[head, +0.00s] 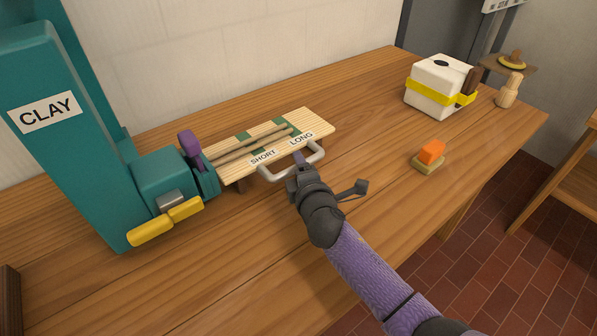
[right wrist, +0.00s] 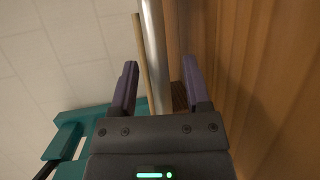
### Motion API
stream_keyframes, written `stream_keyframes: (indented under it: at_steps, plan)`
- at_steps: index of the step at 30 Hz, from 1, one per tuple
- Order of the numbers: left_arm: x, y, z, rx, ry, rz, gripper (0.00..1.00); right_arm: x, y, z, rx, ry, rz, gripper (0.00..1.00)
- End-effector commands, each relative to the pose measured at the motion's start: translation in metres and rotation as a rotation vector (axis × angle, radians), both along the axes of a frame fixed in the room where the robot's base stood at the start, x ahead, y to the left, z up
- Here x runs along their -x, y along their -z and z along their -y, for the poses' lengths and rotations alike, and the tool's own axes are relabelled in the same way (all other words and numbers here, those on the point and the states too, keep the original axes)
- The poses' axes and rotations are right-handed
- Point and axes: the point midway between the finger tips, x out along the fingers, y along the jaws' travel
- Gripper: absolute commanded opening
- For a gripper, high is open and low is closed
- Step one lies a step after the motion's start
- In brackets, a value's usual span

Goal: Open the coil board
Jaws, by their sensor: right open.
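The coil board (head: 318,122) is a pale slatted board marked SHORT and LONG, with green patches and thin coils on top. It sits at the clay machine's outlet. A pale metal bar handle (head: 274,178) runs along its near edge. My right gripper (head: 299,163) is at that handle with its jaws open. In the right wrist view, the bar (right wrist: 154,45) lies between the two purple fingers (right wrist: 159,65), with visible gaps beside them. I cannot tell whether a finger touches it. My left gripper is in neither view.
An orange block on a sponge-like base (head: 428,165), a white block with a yellow band (head: 435,75) and a wooden figure (head: 508,92) stand right. The table front (head: 240,265) is clear.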

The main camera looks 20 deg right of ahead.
Motion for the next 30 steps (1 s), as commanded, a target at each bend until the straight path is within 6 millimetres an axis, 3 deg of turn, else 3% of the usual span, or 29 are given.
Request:
stream_keyframes:
  at_steps: [3,11,20,30]
  plan:
    - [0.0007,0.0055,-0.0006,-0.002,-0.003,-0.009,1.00,-0.0093,0.0028,0.0004,0.001,0.000,0.000,0.61]
    - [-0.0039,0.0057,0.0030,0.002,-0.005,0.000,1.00,-0.0111,0.0013,0.0004,0.000,0.000,0.000,0.61]
    - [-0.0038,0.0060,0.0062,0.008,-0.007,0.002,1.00,-0.0109,0.0015,0.0005,0.000,0.000,0.000,0.00]
    - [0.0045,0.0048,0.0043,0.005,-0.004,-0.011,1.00,-0.0108,0.0017,0.0005,0.000,0.000,0.000,0.00]
